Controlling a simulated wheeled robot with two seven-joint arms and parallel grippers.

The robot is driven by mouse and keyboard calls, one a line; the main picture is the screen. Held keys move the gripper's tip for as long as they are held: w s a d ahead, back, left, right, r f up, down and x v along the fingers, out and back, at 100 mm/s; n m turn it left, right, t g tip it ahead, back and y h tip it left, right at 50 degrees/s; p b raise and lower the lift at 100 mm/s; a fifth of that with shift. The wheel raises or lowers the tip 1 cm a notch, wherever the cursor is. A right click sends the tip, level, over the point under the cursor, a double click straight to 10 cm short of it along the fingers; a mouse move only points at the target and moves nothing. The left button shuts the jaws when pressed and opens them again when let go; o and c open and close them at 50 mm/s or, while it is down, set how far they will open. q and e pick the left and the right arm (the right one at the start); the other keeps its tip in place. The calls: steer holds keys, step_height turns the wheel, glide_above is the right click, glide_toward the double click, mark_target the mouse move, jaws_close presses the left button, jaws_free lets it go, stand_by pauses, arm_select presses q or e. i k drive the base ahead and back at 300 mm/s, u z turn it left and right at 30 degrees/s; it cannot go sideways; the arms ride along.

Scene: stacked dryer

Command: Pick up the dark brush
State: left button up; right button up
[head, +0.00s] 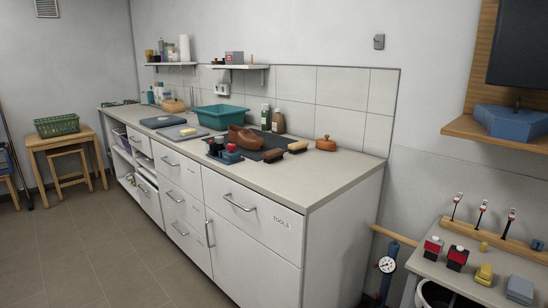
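A small dark brush (273,155) lies on the counter (335,174), at the front edge of a dark mat (268,142). Another brush-like item (297,147), with a brown top and a darker underside, lies just to its right. The two are small in the picture, so their bristles and handles are hard to make out. A brown shoe (245,138) stands on the mat behind and left of the dark brush. Neither of my grippers shows in the head view.
A blue holder with small containers (225,153) stands left of the brushes. An orange-brown knobbed object (326,144) stands to their right. A teal basin (220,116) and bottles (278,121) stand behind. The counter's right front is clear.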

mark_target(272, 156)
steer(key=u, duration=0.4)
steer(key=i, duration=1.45)
steer(key=z, duration=0.8)
